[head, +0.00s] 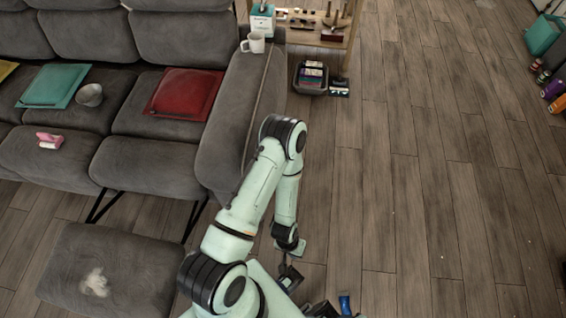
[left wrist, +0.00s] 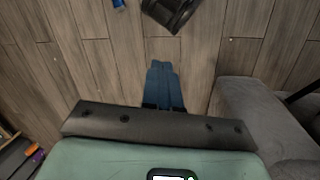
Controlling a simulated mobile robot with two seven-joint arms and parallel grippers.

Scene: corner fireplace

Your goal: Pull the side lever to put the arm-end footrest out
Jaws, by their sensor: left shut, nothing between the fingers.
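The grey sofa (head: 145,165) fills the upper left of the head view. Its arm-end footrest (head: 135,260) stands out in front of the seat on black metal links (head: 192,222). The side lever cannot be made out; my left arm covers part of the sofa arm's outer side. My left gripper (head: 290,277) is to the right of the footrest, over the floor. In the left wrist view its blue fingers (left wrist: 162,66) are together and empty, with grey upholstery (left wrist: 262,120) to their right. A blue piece at the bottom edge may be my right gripper (head: 345,304); its jaw state is unclear.
A white mug (head: 254,42) stands on the sofa arm. A dark bin (head: 311,77) stands on the floor by a wooden shelf (head: 310,32). A pale fluffy thing (head: 95,283) lies on the footrest. The wooden floor (head: 440,170) at right is largely clear.

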